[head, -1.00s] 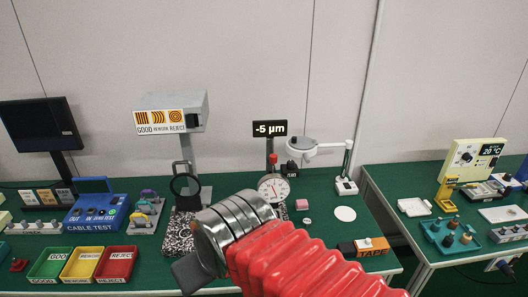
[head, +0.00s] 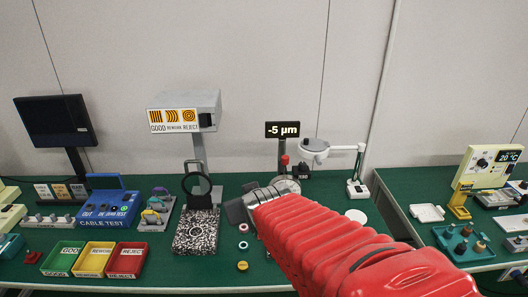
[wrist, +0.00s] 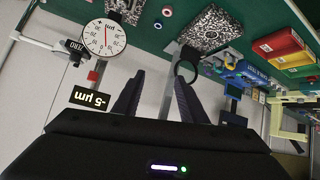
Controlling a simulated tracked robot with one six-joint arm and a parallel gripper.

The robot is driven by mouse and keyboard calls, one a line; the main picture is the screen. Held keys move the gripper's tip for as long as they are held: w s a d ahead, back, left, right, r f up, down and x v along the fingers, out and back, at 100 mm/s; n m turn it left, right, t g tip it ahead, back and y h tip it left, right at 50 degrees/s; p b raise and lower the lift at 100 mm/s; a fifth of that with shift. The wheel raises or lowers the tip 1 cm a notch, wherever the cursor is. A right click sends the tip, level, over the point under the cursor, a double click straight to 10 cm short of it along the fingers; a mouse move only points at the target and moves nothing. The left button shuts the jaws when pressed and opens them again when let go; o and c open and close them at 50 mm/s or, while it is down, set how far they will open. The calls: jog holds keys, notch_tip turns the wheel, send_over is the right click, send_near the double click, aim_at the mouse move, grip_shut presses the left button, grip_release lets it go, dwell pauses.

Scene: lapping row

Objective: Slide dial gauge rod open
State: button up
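The dial gauge has a white round face (wrist: 105,37) that shows upside down at the upper left of the wrist view. In the head view my red arm and wrist hide most of it. A red knob (wrist: 92,76) sits at the gauge's rod end, and it also shows in the head view (head: 285,160). The display (head: 283,130) reads -5 µm. My gripper (wrist: 159,90) has its two dark fingers apart with nothing between them. It is beside the gauge, clear of the red knob. In the head view the gripper (head: 238,210) is partly hidden.
A magnifier ring (head: 196,184) stands on a speckled block (head: 196,232) left of my gripper. A small dark ZERO box (wrist: 75,47) is beside the gauge. Small rings, including a yellow one (head: 242,266), lie in front. A white lamp arm (head: 335,149) stands to the right.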

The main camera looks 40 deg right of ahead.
jog(key=w+d+f+m+t+h, duration=0.1)
jog(key=d+t, duration=0.6)
jog(key=d, duration=1.1)
jog(key=shift+f+h, duration=0.25)
jog(key=shift+h, duration=0.15)
jog(key=x, duration=1.3)
jog(key=shift+w+d+r, duration=0.1)
jog(key=shift+w+d, duration=0.05)
jog(key=shift+w, duration=0.25)
jog(key=shift+c, duration=0.5)
grip_shut()
